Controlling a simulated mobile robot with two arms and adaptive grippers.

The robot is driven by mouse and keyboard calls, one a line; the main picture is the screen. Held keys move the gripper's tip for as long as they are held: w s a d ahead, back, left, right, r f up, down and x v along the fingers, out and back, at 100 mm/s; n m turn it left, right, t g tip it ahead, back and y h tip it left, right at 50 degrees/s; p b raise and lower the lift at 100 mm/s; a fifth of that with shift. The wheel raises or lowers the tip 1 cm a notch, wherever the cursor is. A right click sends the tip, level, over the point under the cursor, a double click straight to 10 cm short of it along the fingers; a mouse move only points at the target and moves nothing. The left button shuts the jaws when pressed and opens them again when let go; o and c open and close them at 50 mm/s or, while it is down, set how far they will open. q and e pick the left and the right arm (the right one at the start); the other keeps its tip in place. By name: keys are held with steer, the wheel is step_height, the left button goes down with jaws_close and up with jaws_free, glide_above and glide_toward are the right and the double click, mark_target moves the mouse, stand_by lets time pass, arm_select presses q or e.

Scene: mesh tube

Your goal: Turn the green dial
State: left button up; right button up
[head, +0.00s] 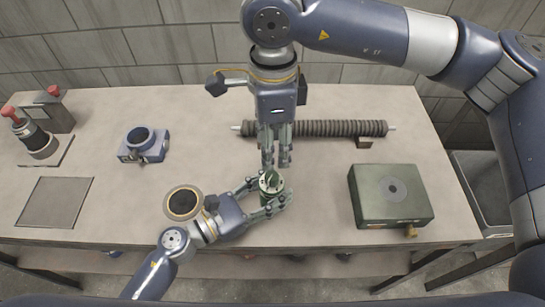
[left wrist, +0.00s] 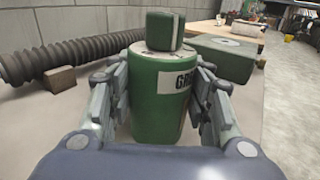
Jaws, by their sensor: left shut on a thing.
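The green dial is a green cylinder with a pale label starting with "G" and a green knob on top; its body (left wrist: 160,98) and knob (left wrist: 160,33) show in the left wrist view. In the head view the knob (head: 272,174) is small, near the table's middle. My left gripper (head: 268,197) is shut around the cylinder body, one finger on each side; its fingers also show in the left wrist view (left wrist: 160,100). The cylinder looks upright. My right gripper (head: 276,163) points down over the knob, its fingers apart. It does not show in the left wrist view.
A ribbed mesh tube (head: 330,128) on a rod lies behind. A green box (head: 391,194) stands to the right. A blue holder (head: 143,145), a round black-centred disc (head: 184,203) and a grey plate (head: 55,201) are to the left. Bare table lies between them.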

step_height(320, 180, up, 2)
steer(key=shift+r, duration=0.25)
arm_select(q)
steer(key=o, duration=1.2)
